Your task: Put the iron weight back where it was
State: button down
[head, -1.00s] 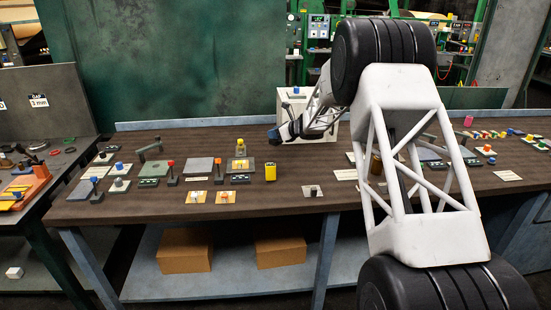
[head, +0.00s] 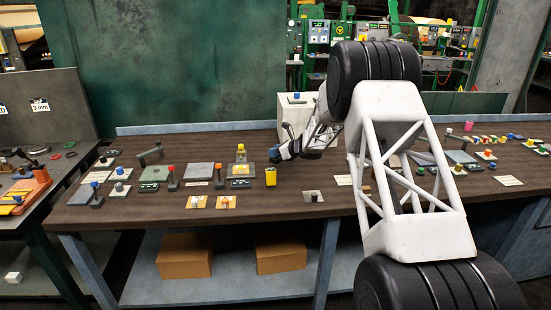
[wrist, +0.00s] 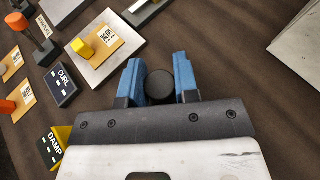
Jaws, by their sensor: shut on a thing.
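The iron weight (wrist: 160,86) shows in the wrist view as a dark round-topped piece between my blue fingertips. My gripper (wrist: 159,80) is shut on it. In the head view my gripper (head: 276,154) is over the middle of the bench, just behind a yellow and black block (head: 271,177). The weight cannot be made out there. I cannot tell whether its underside touches the bench.
In the wrist view, a plate with a yellow knob (wrist: 83,49), a dark CURL block (wrist: 63,86) and a DAMP block (wrist: 53,148) lie to the left. A white box (head: 293,108) stands behind. Bare wood (wrist: 225,75) is at right.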

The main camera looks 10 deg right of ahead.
jog(key=shift+f, duration=1.4)
jog(key=shift+f, duration=0.15)
jog(key=c, duration=0.9)
grip_release()
jog(key=shift+o, duration=0.2)
jog(key=shift+s+d+r, duration=0.3)
jog(key=shift+d+r, duration=0.05)
jog(key=shift+d, duration=0.1)
jog(key=v, duration=1)
jog(key=shift+s+d+r, duration=0.1)
jog(key=shift+s+d, duration=0.15)
jog(key=shift+s, duration=0.1)
